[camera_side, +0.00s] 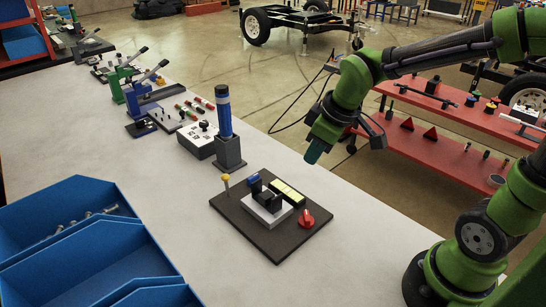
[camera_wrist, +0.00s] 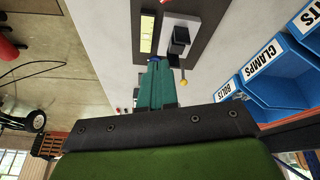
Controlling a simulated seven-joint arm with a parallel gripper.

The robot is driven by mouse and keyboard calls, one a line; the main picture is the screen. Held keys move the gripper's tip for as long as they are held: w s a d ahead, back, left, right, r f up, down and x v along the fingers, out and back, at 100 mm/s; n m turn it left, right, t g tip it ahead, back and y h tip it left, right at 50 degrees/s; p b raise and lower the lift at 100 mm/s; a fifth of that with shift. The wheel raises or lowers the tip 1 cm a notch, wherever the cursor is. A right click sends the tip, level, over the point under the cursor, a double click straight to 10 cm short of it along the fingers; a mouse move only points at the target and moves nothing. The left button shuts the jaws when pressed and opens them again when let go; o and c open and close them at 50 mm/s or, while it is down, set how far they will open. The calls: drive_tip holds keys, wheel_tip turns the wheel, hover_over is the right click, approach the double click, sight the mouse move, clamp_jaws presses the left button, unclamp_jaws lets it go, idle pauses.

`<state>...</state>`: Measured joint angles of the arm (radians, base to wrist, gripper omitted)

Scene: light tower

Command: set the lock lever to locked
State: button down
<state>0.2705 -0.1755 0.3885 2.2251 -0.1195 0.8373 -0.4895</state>
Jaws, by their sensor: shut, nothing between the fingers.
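A dark board (camera_side: 285,245) lies flat on the bench. It carries a yellow-knobbed lever (camera_side: 226,180) standing upright at its left corner, a red rotary knob (camera_side: 306,218) at the right, and a white block with a black part (camera_side: 268,199) and a blue-topped part (camera_side: 254,181). I cannot tell for sure which is the lock lever. The yellow knob also shows in the wrist view (camera_wrist: 183,82), right of my fingers. My gripper (camera_side: 315,151), with teal fingers together, is shut and empty, raised above and behind the board, touching nothing. In the wrist view my fingers (camera_wrist: 155,80) partly hide the board.
A blue post on a grey base (camera_side: 229,150) stands just behind the board. A white switch box (camera_side: 200,139) and several levers line the bench beyond. Blue bins (camera_side: 70,250) stand at the front left. The bench around the board's front is clear.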

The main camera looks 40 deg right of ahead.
drive_tip(key=w+a+n+y, duration=0.1)
drive_tip(key=w+a+n, duration=0.1)
drive_tip(key=w+n, duration=0.4)
drive_tip(key=n+t+y, duration=0.1)
drive_tip(key=n+t, duration=0.1)
drive_tip(key=n, duration=0.7)
approach(227, 176)
drive_tip(key=x, duration=0.5)
drive_tip(key=shift+a+f, duration=0.15)
drive_tip(key=shift+f, duration=0.05)
drive_tip(key=shift+w+a+f, duration=0.1)
drive_tip(key=shift+w+f, duration=0.35)
drive_tip(key=shift+f, duration=0.15)
